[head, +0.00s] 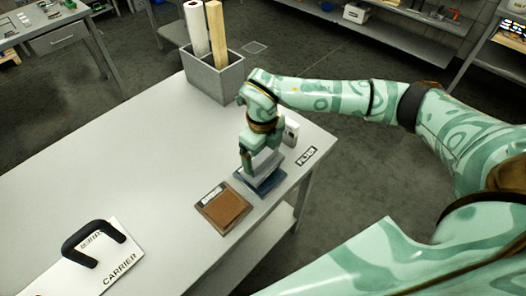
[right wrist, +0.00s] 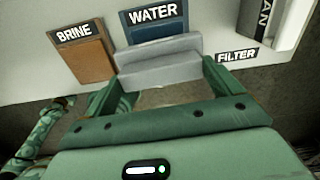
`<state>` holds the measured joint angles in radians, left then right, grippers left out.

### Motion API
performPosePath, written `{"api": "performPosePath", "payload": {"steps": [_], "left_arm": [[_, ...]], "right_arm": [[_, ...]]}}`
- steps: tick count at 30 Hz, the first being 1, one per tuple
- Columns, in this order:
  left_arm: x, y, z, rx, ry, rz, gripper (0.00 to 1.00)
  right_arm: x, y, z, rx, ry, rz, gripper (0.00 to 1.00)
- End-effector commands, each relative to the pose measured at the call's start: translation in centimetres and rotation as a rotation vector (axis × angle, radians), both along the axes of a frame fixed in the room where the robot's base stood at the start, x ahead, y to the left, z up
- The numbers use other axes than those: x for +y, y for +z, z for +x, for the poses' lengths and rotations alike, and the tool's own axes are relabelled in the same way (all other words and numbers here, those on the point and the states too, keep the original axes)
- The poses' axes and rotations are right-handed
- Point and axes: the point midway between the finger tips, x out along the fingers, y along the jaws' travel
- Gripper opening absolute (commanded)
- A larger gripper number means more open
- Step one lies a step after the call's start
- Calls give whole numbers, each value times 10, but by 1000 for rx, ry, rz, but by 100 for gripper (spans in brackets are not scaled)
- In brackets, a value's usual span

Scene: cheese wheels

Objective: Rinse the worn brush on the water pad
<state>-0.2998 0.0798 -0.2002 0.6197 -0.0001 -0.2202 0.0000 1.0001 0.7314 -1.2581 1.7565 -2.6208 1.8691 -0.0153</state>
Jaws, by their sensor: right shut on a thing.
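The worn brush, a pale grey block (head: 264,164), is held between the fingers of my right gripper (head: 259,156). It also shows in the right wrist view (right wrist: 158,62), with a finger at each end. The blue water pad (head: 266,185) lies right under the brush, which covers much of it. In the right wrist view the pad (right wrist: 155,31) shows behind the brush under its WATER label. I cannot tell whether the brush touches the pad. My left gripper is not in view.
The brown brine pad (head: 224,209) lies beside the water pad. A grey bin (head: 218,76) with a roll and board stands at the back. A CARRIER plate (head: 88,265) with a black handle lies front left.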

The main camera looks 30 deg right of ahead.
Motion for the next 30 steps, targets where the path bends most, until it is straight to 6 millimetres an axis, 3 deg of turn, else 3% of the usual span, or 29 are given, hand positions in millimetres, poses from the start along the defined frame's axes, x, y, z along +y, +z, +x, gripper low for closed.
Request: {"api": "performPosePath", "payload": {"steps": [1,15,30], "left_arm": [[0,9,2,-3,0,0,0],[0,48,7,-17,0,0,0],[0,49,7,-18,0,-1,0]], "right_arm": [[0,11,1,-4,0,1,72],[0,56,1,-5,0,1,72],[0,57,1,-4,-1,1,72]]}}
